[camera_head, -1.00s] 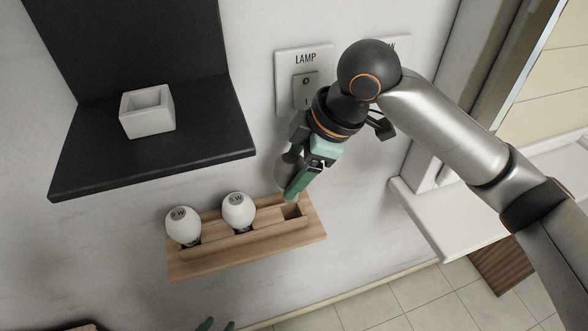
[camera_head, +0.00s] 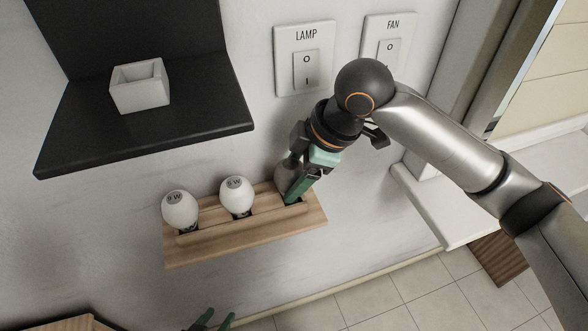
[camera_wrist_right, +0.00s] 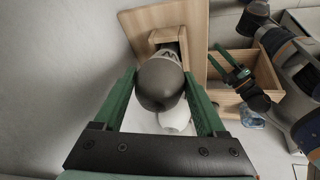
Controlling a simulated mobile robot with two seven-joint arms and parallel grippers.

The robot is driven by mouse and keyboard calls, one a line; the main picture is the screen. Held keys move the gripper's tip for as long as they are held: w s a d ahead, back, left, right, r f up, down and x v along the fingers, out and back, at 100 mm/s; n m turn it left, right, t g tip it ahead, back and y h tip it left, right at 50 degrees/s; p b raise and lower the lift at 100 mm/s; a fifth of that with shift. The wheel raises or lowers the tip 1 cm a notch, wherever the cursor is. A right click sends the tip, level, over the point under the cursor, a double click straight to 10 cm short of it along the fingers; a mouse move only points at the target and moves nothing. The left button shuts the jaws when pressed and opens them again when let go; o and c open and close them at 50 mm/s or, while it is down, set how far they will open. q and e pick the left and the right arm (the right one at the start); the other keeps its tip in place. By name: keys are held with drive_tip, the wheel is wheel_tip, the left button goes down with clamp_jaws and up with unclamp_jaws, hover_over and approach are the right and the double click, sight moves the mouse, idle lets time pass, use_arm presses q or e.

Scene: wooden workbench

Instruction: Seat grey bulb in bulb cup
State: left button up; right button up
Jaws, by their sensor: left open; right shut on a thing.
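The grey bulb (camera_wrist_right: 160,85) is between the green fingers of my right gripper (camera_wrist_right: 160,76), base pointing away from the wrist camera. In the head view the bulb (camera_head: 284,174) is partly hidden behind my right gripper (camera_head: 292,188), which is shut on it at the right end of the wooden wall rack (camera_head: 245,238). The bulb's base is at the end recess, which I take as the bulb cup; the fingers hide whether it is fully seated. My left gripper (camera_head: 215,319) is open and empty at the bottom edge.
Two white bulbs, one at left (camera_head: 180,209) and one in the middle (camera_head: 237,196), stand in the rack. A black shelf (camera_head: 200,120) holds a pale square pot (camera_head: 140,87). LAMP (camera_head: 305,58) and FAN (camera_head: 388,45) switches are on the wall above.

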drive_tip(key=shift+f, duration=0.45)
idle(0.4)
drive_tip(key=o, duration=1.3)
drive_tip(key=v, duration=1.2)
drive_tip(key=shift+r+p, duration=0.3)
drive_tip(key=shift+p, duration=0.1)
drive_tip(key=shift+d, duration=0.1)
